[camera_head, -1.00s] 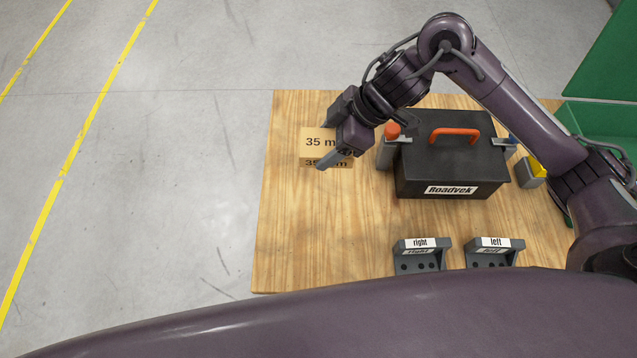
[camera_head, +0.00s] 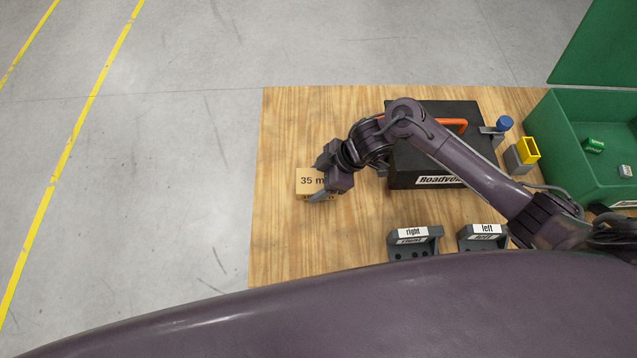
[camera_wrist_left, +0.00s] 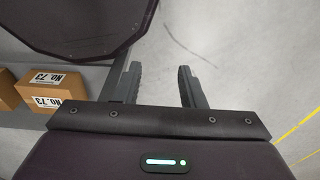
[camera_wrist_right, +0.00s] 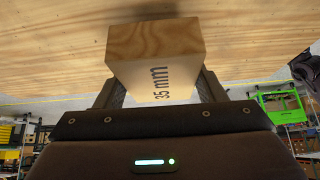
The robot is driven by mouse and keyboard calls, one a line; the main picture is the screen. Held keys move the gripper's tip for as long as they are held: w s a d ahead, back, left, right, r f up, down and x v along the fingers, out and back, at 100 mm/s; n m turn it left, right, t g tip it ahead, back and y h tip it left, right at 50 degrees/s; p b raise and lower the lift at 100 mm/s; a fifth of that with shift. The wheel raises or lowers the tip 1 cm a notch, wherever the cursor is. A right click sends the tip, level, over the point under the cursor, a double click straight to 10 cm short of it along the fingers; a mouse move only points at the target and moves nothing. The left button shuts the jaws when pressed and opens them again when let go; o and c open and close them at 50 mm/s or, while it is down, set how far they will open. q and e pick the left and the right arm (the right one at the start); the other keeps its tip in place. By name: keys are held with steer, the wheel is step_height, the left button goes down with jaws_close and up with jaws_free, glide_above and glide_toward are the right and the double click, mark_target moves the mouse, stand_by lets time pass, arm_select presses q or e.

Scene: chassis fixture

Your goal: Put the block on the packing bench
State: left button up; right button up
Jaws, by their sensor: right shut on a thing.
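The block (camera_head: 309,184) is wooden and marked "35 mm". My right gripper (camera_head: 322,178) is shut on it over the left part of a wood-topped bench (camera_head: 290,250). The right wrist view shows the block (camera_wrist_right: 155,58) between the two fingers, with its far end close to the wood surface (camera_wrist_right: 50,40). I cannot tell whether it touches the wood, or whether this is the packing bench. My left gripper (camera_wrist_left: 158,80) is open and empty in its wrist view, above grey floor. It is outside the head view.
A black toolbox (camera_head: 450,184) with an orange handle stands right of the block, partly behind my right arm. Brackets labelled "right" (camera_head: 413,236) and "left" (camera_head: 486,232) sit at the near edge. A green bin (camera_head: 570,150) is at right. Wood left of the block is clear.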

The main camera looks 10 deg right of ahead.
step_height(320, 180, down, 2)
steer(key=shift+f, duration=0.25)
arm_select(q)
steer(key=shift+s, duration=0.95)
arm_select(e)
steer(key=shift+f, duration=0.1)
steer(key=o, duration=1)
steer(key=shift+f, duration=0.15)
arm_select(q)
steer(key=shift+w, duration=0.15)
arm_select(e)
steer(key=shift+o, duration=0.2)
